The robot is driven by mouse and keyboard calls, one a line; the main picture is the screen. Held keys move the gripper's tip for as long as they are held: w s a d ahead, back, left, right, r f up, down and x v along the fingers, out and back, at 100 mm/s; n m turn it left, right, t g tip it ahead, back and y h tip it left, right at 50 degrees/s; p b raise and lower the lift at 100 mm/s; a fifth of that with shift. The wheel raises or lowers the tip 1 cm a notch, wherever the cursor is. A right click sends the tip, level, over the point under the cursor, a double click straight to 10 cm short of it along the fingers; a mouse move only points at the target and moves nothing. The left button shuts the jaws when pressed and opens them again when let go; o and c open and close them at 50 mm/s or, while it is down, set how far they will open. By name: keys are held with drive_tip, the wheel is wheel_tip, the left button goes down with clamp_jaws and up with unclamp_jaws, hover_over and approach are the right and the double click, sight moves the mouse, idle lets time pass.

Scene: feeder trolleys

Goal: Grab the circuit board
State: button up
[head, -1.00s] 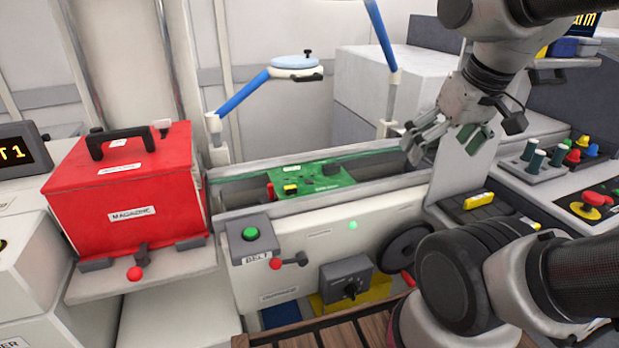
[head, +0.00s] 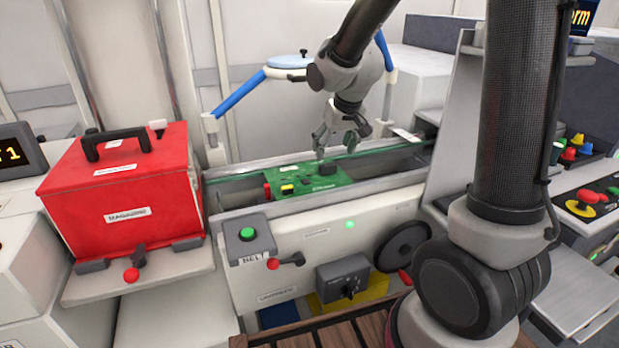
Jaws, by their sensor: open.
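The green circuit board (head: 318,184) lies in the belt channel in the middle of the head view. It carries a yellow part, a red part and dark parts. My gripper (head: 334,150) is above the board's far right part, pointing down. Its fingers are apart with nothing between them. The fingertips look close to the board's far edge; I cannot tell whether they touch it.
The channel's metal rails (head: 325,207) run along both sides of the board. A red magazine box (head: 120,190) stands at the left. A green belt button (head: 249,233) is in front.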

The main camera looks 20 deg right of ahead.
sight(329, 165)
drive_tip(key=x, duration=0.7)
drive_tip(key=shift+f, duration=0.2)
drive_tip(key=shift+r, duration=0.1)
drive_tip(key=c, duration=1.4)
